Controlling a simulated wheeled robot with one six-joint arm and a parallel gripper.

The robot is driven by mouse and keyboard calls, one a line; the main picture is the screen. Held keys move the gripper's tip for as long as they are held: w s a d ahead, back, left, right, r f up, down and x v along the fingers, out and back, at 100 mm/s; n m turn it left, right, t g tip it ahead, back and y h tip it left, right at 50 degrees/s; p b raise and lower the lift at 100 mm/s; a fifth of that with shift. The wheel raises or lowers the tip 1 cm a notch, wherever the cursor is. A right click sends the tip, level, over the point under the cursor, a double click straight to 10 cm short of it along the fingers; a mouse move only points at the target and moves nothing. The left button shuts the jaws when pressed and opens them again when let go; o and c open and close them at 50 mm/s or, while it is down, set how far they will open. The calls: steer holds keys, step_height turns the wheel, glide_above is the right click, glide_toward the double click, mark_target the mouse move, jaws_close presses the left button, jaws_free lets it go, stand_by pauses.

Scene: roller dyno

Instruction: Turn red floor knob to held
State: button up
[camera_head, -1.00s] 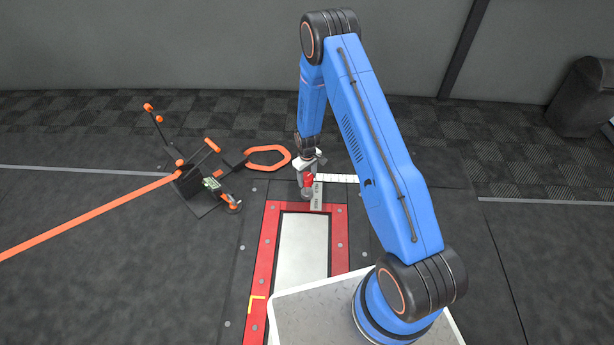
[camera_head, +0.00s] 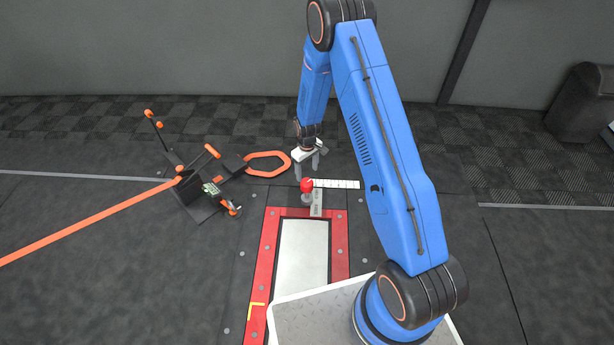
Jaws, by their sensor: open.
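The red floor knob (camera_head: 307,185) stands on a short grey stem at the far end of the red floor frame (camera_head: 264,262). A small grey label plate (camera_head: 317,203) lies beside it, its lettering too small to read for sure. A white marked strip (camera_head: 338,184) runs to the right from the knob. My gripper (camera_head: 307,172) is open and empty, pointing down just above and slightly behind the knob. Its fingers appear clear of the knob. Which way the knob is turned cannot be made out.
A black wheeled stand with orange tips (camera_head: 200,187) is on the left. An orange loop (camera_head: 268,163) lies near the gripper. An orange strap (camera_head: 90,218) runs across the left floor. A dark rounded object (camera_head: 583,100) stands at the far right. The floor right of the frame is clear.

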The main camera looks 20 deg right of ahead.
step_height(320, 180, up, 8)
steer(key=shift+r, duration=0.15)
stand_by(0.6)
